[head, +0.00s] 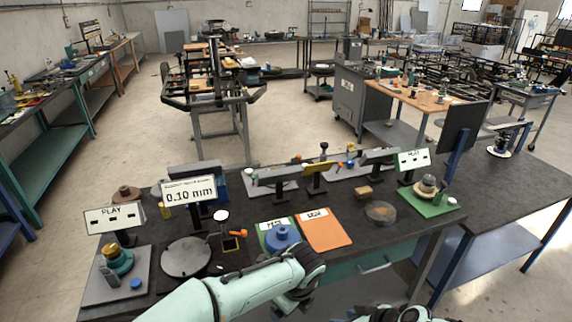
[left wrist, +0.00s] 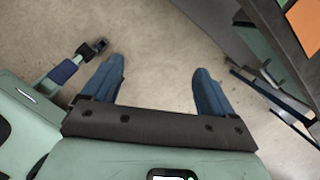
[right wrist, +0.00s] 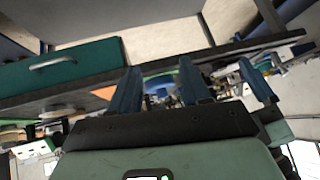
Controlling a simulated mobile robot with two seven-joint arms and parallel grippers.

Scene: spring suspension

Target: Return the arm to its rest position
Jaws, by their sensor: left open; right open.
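My left arm crosses the front of the dark workbench in the head view, its mint-green links in front of the bench edge. My right arm shows only at the bottom edge of the head view. In the right wrist view my right gripper (right wrist: 160,75) is open, its blue fingers apart. The bench front lies beyond it, and I see nothing held.
The workbench (head: 465,200) carries a green mat (head: 264,232) with a blue round part (head: 283,237), an orange mat (head: 323,230), a grey disc (head: 186,257), a glass dish (head: 380,212) and a 0.10 mm display (head: 188,192). A teal drawer (right wrist: 75,65) is in the bench front.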

